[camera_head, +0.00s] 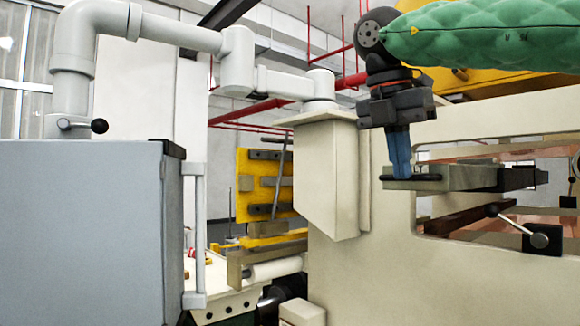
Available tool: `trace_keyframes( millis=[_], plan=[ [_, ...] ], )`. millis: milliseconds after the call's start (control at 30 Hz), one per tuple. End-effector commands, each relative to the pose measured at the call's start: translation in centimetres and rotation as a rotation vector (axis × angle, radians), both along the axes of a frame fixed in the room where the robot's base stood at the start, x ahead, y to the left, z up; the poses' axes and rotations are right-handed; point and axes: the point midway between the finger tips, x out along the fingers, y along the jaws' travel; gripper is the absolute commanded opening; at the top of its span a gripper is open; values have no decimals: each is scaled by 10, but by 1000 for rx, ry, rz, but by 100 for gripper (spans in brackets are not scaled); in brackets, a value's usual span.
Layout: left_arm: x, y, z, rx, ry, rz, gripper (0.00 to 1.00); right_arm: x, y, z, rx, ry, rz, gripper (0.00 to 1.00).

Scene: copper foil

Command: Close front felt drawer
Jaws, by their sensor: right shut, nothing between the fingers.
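The felt drawer (455,177) is a long grey-beige bar that sticks out of the opening in the cream machine frame, at the right of the head view. A dark handle (425,177) lies along its near end. My right gripper (402,175) points down with its blue fingers shut and empty. Its fingertips are at the handle end of the drawer and overlap it in the picture; I cannot tell whether they touch. My left gripper is not in view.
The cream machine frame (385,270) surrounds the opening. A grey cabinet (85,235) fills the left, with a grey jointed boom (240,60) above. A yellow panel (262,185) stands behind.

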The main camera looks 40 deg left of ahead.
Motion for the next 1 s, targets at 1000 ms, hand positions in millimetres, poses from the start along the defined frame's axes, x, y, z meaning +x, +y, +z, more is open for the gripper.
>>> trace_keyframes(
  millis=[1000],
  plan=[
    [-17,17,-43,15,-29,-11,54,209,-16,1,0,0,0,0]
  ],
)
